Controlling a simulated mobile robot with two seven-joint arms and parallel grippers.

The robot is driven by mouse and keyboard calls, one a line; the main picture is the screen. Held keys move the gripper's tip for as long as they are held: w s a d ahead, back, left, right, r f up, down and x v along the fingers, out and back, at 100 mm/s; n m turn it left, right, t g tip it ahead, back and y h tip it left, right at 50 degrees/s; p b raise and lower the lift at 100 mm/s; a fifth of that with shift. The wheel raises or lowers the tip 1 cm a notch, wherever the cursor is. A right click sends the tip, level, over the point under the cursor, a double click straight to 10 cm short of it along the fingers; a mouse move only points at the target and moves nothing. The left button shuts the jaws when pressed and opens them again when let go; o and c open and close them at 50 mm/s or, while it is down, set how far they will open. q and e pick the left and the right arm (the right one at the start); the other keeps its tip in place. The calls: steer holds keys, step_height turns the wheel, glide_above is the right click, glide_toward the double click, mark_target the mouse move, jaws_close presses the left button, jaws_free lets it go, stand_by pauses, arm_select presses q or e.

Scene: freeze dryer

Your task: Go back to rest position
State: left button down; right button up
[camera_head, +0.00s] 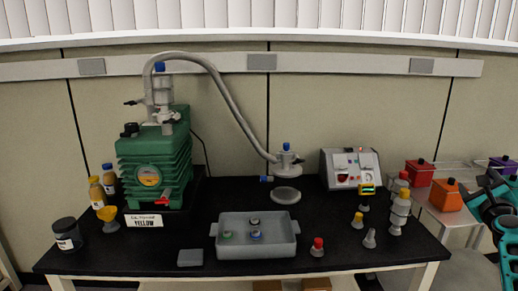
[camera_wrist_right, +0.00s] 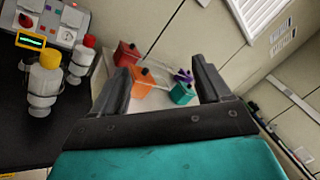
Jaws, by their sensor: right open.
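My right arm comes in at the right edge of the head view, to the right of the black bench. My right gripper (camera_wrist_right: 160,92) shows in the right wrist view with its two dark fingers spread apart and nothing between them. Its fingertips are not clear in the head view. My left gripper is not in view. The freeze dryer's green pump (camera_head: 152,165) stands at the left of the bench, with a grey hose arching to the metal fitting (camera_head: 287,160) above a round plate (camera_head: 286,196).
The black bench (camera_head: 340,240) holds a grey tray (camera_head: 257,248) with small caps, a control box (camera_head: 350,168), and several bottles and stoppers at its right. A white side table right of it carries red (camera_head: 419,173), orange (camera_head: 447,195) and other coloured boxes. A wall stands behind.

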steer(key=s+d+r+h, duration=0.2)
steer(key=s+d+r, duration=0.45)
steer(key=d, duration=0.35)
steer(key=s+a+f+n+g+y, duration=0.2)
steer(key=s+a+f+n+y, duration=0.2)
steer(key=a+f+n, duration=0.8)
steer(key=s+a+f+n+g+y, duration=0.1)
steer(key=s+a+f+n+y, duration=0.25)
steer(key=a+f+n, duration=0.8)
steer(key=s+a+f+n+g+y, duration=0.2)
steer(key=s+a+f+n, duration=0.55)
steer(key=s, duration=0.25)
steer(key=s+a+f+n+g+y, duration=0.2)
steer(key=s+a+f+n, duration=0.45)
steer(key=s+a, duration=0.25)
steer(key=s+a+m, duration=0.1)
steer(key=a+m, duration=0.2)
steer(key=a, duration=0.7)
steer(key=shift+s+a, duration=0.2)
steer(key=shift+a, duration=0.1)
steer(key=shift+r+m, duration=0.15)
steer(key=shift+m, duration=0.1)
